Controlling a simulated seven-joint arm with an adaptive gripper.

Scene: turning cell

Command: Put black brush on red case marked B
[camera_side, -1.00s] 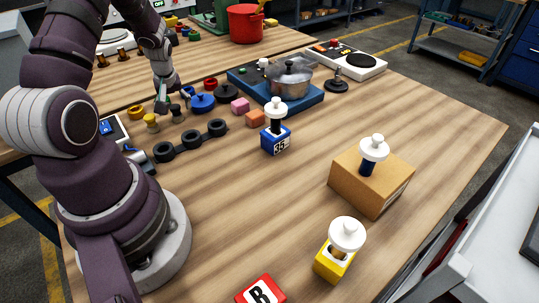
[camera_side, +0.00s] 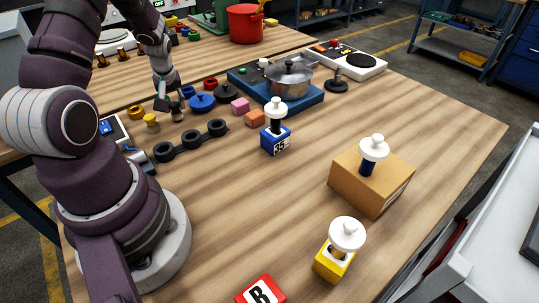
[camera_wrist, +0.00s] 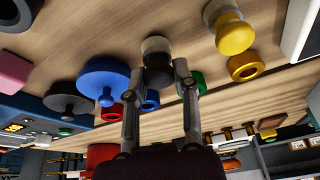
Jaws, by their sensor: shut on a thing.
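The black brush (camera_wrist: 157,66) is between my two fingers in the wrist view, with a pale band at its far end. My gripper (camera_wrist: 158,82) is shut on it. In the side view, my gripper (camera_side: 169,103) is at the far left part of the table, with the dark brush (camera_side: 177,114) at its fingertips. I cannot tell if the brush touches the table. The red case (camera_side: 262,291) with a white label and black letter lies at the bottom edge, partly cut off, far from my gripper and with nothing on it.
A yellow brush (camera_side: 152,123) and a blue lidded piece (camera_side: 201,102) stand close beside my gripper. Black rings (camera_side: 191,139) lie in front. A blue block (camera_side: 275,140), a cardboard box (camera_side: 371,182) and a yellow block (camera_side: 335,263) carry white-knobbed pieces.

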